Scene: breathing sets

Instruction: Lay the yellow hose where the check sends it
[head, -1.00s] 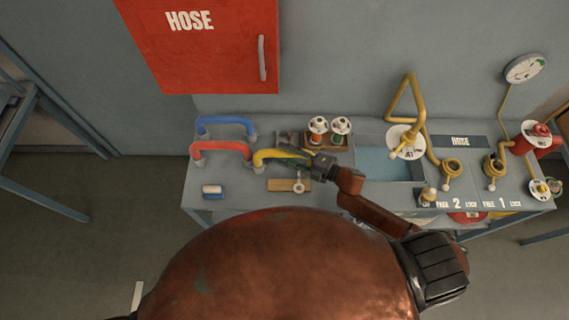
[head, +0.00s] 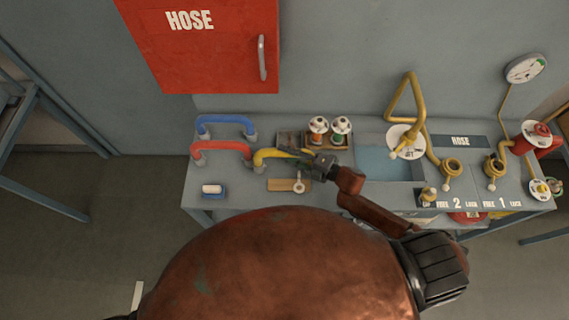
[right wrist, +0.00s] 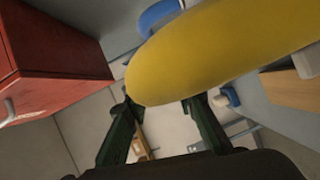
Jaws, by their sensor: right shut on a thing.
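The yellow hose (head: 272,154) lies at the left part of the bench, right of the red hose, with its left end at a grey end piece. My right gripper (head: 308,162) reaches it from the right and is shut on it. In the right wrist view the yellow hose (right wrist: 225,45) fills the top, with the gripper's fingers (right wrist: 160,112) at its near side. The far end of the hose is partly hidden by the gripper. My left gripper is not in view. A round dial (head: 525,68) stands at the right; its reading is too small to tell.
A red hose (head: 220,147) and a blue hose (head: 226,120) lie left. Two brass ports (head: 452,167) (head: 494,167) stand right, near labels 2 and 1. A blue basin (head: 385,164) and two white-topped spools (head: 329,125) are between. A red HOSE cabinet (head: 205,50) hangs above.

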